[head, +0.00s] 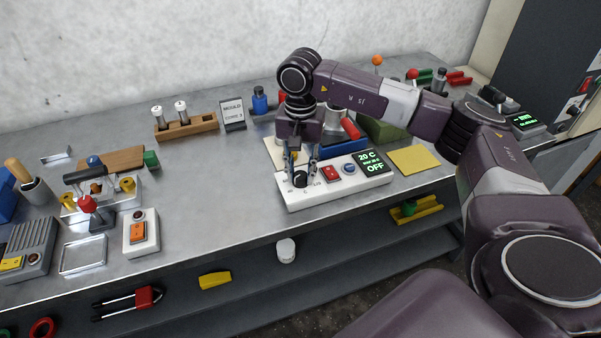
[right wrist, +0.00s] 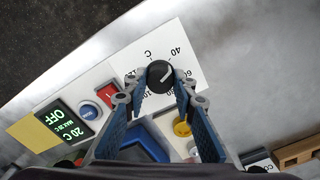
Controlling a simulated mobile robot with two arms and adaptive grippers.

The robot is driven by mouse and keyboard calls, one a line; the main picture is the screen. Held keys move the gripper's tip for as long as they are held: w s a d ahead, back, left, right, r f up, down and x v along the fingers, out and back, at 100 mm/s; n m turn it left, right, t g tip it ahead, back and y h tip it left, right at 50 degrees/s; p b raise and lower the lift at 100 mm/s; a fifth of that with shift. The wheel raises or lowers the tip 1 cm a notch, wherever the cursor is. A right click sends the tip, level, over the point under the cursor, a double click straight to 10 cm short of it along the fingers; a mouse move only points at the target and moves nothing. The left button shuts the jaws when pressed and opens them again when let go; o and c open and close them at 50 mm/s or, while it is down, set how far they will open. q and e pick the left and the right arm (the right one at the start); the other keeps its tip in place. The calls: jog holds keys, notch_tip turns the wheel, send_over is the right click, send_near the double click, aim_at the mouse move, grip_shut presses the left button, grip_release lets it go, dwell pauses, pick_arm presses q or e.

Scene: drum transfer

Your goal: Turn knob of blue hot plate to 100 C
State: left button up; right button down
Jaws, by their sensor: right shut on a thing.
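The hot plate (head: 335,185) has a white front panel and a blue part behind it, mostly hidden by my arm. Its black knob (right wrist: 160,76) sits at the panel's left end in the head view, inside a printed scale. The knob's white mark points to the upper right in the right wrist view, roughly towards the 40 and 60 side. The display (head: 371,163) reads 20 C and OFF. My right gripper (head: 301,178) points down, its blue-padded fingers shut on the knob from both sides; they also show in the right wrist view (right wrist: 159,88). My left gripper is out of view.
Beside the knob are a red switch (head: 331,173) and a blue button (head: 348,169). A yellow pad (head: 414,160) lies right of the plate. A wooden rack (head: 186,128) and a small sign (head: 233,113) stand behind left.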

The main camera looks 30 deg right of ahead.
jog(key=m+b, duration=0.1)
jog(key=m, duration=0.2)
jog(key=shift+m, duration=0.3)
jog(key=m+b, duration=0.1)
jog(key=m, duration=0.3)
jog(key=shift+m, duration=0.3)
jog(key=m, duration=0.4)
jog(key=shift+m+b, duration=0.3)
jog(key=shift+b, duration=0.05)
jog(key=m, duration=0.4)
jog(key=shift+r, duration=0.1)
jog(key=m, duration=0.8)
jog(key=shift+m, duration=0.3)
jog(key=m, duration=0.4)
jog(key=shift+w+r+m, duration=0.1)
jog(key=shift+m, duration=0.2)
jog(key=shift+m+p, duration=0.35)
jog(key=shift+m, duration=1.55)
jog(key=shift+d, duration=0.1)
